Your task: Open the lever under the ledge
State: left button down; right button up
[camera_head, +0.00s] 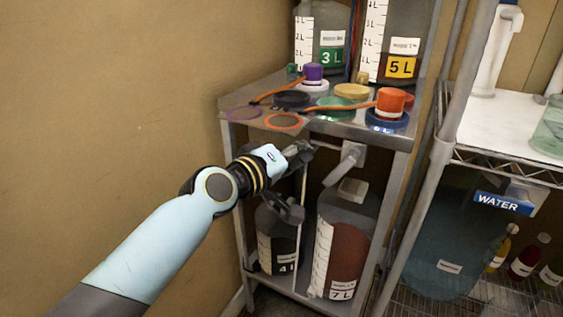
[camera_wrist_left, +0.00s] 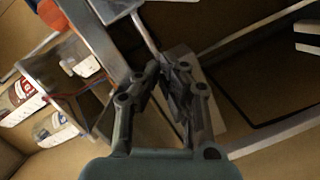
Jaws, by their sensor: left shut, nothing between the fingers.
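The ledge is the metal shelf top (camera_head: 330,118) of a rack against the wall. Under it a grey box (camera_head: 354,152) with a grey lever-like handle (camera_head: 338,171) is fixed near the right post. A thin pale rod runs left from the box. My left gripper (camera_head: 303,150) is under the ledge's front edge, left of the box and close to the rod. In the left wrist view the gripper (camera_wrist_left: 168,68) is shut and empty, with a metal rod (camera_wrist_left: 146,34) just beyond its fingertips. Contact cannot be told. My right gripper is not in view.
On the ledge stand large bottles (camera_head: 333,35), coloured lids and an orange cap (camera_head: 391,101). Below stand a 4 L bottle (camera_head: 278,238) and a 7 L bottle (camera_head: 347,245). A wire rack (camera_head: 505,160) with a water container (camera_head: 455,245) is at the right.

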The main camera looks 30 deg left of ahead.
aim_at(340, 170)
pick_arm(q)
jog(key=shift+s+d+f+b, duration=0.1)
jog(key=shift+d+f, duration=0.25)
jog(key=shift+d, duration=0.2)
jog(key=shift+s+d+f+b, duration=0.15)
jog(key=shift+d+f, duration=0.2)
jog(key=shift+d, duration=0.25)
jog(key=shift+w+d+f+b, duration=0.1)
jog(key=shift+d+f, duration=0.25)
jog(key=shift+d, duration=0.2)
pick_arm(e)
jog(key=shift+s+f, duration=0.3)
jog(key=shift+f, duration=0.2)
pick_arm(q)
jog(key=shift+s, duration=0.1)
jog(key=f+n+b, duration=0.1)
jog(key=d+n+b, duration=0.1)
jog(key=b, duration=0.1)
jog(key=shift+f, duration=0.4)
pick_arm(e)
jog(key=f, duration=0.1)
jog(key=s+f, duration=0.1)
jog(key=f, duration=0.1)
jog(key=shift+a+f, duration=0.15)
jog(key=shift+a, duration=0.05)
pick_arm(q)
jog(key=shift+r+h, duration=0.1)
jog(key=shift+h, duration=0.2)
